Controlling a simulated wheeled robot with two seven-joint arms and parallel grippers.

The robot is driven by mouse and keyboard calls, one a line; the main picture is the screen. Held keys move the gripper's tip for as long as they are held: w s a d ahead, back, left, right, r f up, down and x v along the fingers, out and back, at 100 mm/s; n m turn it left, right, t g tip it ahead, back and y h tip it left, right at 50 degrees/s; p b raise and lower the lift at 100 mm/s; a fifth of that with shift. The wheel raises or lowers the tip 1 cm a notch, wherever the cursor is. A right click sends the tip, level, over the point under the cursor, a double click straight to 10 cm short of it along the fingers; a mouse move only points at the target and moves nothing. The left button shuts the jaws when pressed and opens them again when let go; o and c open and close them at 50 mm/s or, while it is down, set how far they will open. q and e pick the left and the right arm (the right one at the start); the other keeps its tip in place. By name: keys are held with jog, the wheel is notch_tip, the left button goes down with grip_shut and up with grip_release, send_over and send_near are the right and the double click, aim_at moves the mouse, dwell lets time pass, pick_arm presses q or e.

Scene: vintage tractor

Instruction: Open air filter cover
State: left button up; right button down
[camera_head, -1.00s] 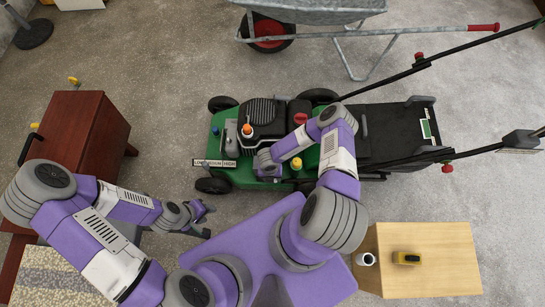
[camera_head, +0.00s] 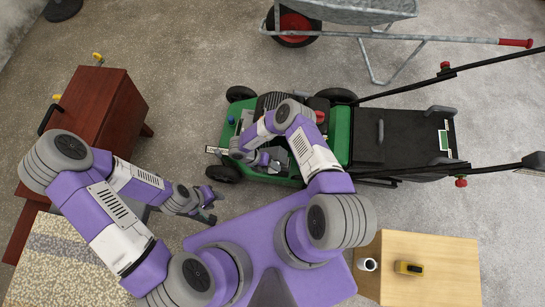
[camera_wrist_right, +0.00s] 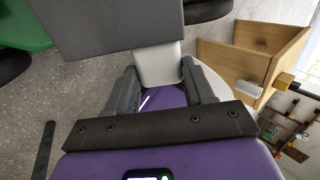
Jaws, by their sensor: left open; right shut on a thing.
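The green lawn mower (camera_head: 341,136) stands on the floor, its engine partly covered by my right arm. My right gripper (camera_head: 264,159) is low over the near side of the mower's engine. In the right wrist view my right gripper (camera_wrist_right: 159,68) is shut on a light grey block (camera_wrist_right: 157,62). The block adjoins a larger dark grey boxy part (camera_wrist_right: 110,25), perhaps the air filter cover; I cannot tell how far it is open. My left gripper (camera_head: 208,204) is open and empty, apart from the mower at its lower left.
A wheelbarrow (camera_head: 350,12) stands behind the mower. A dark red wooden cabinet (camera_head: 100,110) is at left. Bare floor lies between the cabinet and mower.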

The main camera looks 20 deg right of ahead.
dwell(0.4)
jog(key=shift+c, duration=2)
grip_release()
jog(key=p+v, duration=0.2)
jog(key=v, duration=0.5)
jog(key=shift+a+r, duration=0.2)
jog(key=shift+c, duration=0.2)
